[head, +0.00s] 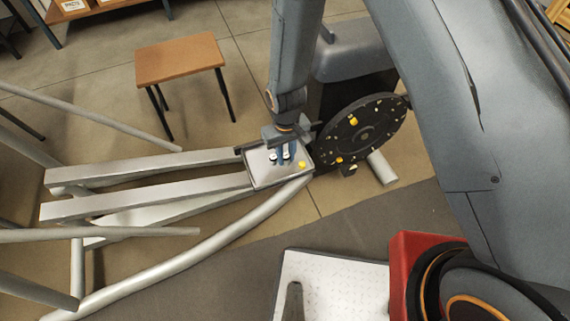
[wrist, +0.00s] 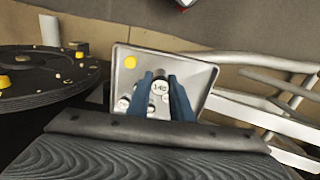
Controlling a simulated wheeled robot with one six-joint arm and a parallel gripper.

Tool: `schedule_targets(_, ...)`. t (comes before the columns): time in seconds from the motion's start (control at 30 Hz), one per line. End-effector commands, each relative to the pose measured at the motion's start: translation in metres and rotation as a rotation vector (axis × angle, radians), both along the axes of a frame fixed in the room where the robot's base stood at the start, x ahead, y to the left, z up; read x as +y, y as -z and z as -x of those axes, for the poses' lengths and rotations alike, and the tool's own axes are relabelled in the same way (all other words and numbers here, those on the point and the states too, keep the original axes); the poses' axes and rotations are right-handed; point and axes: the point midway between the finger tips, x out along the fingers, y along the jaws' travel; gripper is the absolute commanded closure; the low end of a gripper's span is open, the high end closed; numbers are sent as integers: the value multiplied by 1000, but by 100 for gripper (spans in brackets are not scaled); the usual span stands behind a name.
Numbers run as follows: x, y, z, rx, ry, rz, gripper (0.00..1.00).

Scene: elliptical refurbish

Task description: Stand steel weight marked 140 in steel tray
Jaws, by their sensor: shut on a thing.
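The steel tray (head: 265,177) is a shallow rectangular pan at the end of the pale metal rails; it also shows in the wrist view (wrist: 196,74). My gripper (head: 283,161) points down into it. In the wrist view its blue fingers (wrist: 160,77) are shut on the round steel weight marked 140 (wrist: 160,87), whose marked face is up. The weight is over or in the tray; I cannot tell whether it touches the floor. Other round pale-topped weights (wrist: 124,103) stand near the fingers, partly hidden. A yellow round piece (wrist: 130,62) lies in the tray's corner.
A dark disc with yellow pieces (head: 362,132) stands beside the tray. Pale rails and curved tubes (head: 150,195) run to the left. A brown-topped stool (head: 180,58) stands behind. A red piece (head: 412,255) and a pale textured plate (head: 340,280) are in front.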

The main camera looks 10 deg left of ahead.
Motion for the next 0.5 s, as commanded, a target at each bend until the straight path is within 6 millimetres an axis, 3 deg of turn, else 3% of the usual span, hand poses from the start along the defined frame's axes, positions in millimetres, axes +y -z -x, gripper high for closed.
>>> schedule_targets(0.5,1,50,1,0,-3,0,100)
